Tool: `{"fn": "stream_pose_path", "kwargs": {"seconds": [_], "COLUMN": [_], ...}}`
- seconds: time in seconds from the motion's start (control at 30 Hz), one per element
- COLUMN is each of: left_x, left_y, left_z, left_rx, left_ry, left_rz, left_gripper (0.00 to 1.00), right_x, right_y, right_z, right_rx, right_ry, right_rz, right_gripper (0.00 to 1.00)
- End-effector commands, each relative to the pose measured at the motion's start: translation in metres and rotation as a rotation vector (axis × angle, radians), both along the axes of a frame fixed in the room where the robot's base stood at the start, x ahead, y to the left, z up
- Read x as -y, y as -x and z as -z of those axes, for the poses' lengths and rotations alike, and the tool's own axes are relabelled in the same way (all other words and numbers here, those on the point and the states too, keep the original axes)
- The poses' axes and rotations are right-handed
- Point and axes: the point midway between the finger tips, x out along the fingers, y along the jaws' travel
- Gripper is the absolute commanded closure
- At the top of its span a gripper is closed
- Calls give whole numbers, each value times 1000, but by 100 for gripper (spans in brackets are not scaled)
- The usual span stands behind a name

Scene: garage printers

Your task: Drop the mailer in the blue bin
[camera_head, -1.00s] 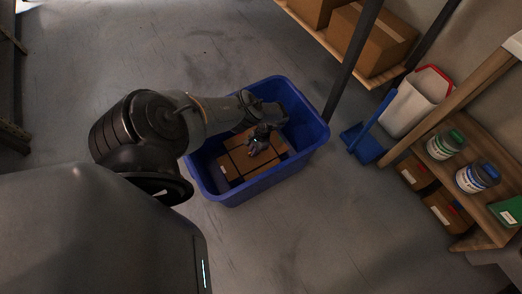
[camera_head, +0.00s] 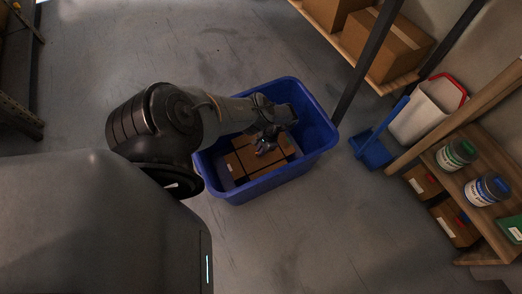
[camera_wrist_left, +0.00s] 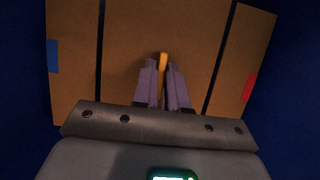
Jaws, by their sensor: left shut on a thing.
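The mailer is a flat brown cardboard pack (camera_head: 243,162) with dark bands. It lies within the outline of the blue bin (camera_head: 316,125) in the head view. In the left wrist view the mailer (camera_wrist_left: 125,45) fills the middle, with a blue mark at its left and a red mark at its right. My left gripper (camera_head: 264,149) reaches down over the bin. Its fingers (camera_wrist_left: 163,75) are shut on a narrow yellow-orange part at the mailer's middle. Whether the mailer touches the bin floor cannot be told. My right gripper is not in view.
A dark post (camera_head: 362,65) stands close to the bin's right side, by a shelf with cardboard boxes (camera_head: 393,45). A blue dustpan (camera_head: 373,150), a white bucket (camera_head: 420,115) and a wooden shelf with cans (camera_head: 487,189) are further right. The floor below the bin is clear.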

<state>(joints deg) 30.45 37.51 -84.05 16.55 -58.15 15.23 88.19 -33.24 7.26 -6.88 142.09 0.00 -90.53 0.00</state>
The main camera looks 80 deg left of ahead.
Motion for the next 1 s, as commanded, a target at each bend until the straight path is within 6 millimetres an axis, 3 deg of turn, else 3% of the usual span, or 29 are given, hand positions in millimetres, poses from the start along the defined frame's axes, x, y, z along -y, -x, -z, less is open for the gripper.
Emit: {"fn": "stream_pose_path", "kwargs": {"seconds": [0.07, 0.1, 0.3, 0.67, 1.0], "left_x": [0, 0, 0, -1, -6], "left_y": [0, 0, 0, -2, -19], "left_z": [0, 0, 0, -5, -53], "left_rx": [-1, -1, -1, 0, 1], "left_ry": [0, 0, 0, 0, 1], "left_rz": [0, 0, 0, 0, 0], "left_gripper": [100, 86, 58, 58, 58], "right_x": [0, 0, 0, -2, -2], "right_y": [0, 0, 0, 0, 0], "right_z": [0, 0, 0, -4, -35], "right_rx": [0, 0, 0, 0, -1], "right_ry": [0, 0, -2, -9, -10], "right_rz": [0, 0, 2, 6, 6], "right_gripper": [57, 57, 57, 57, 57]}}
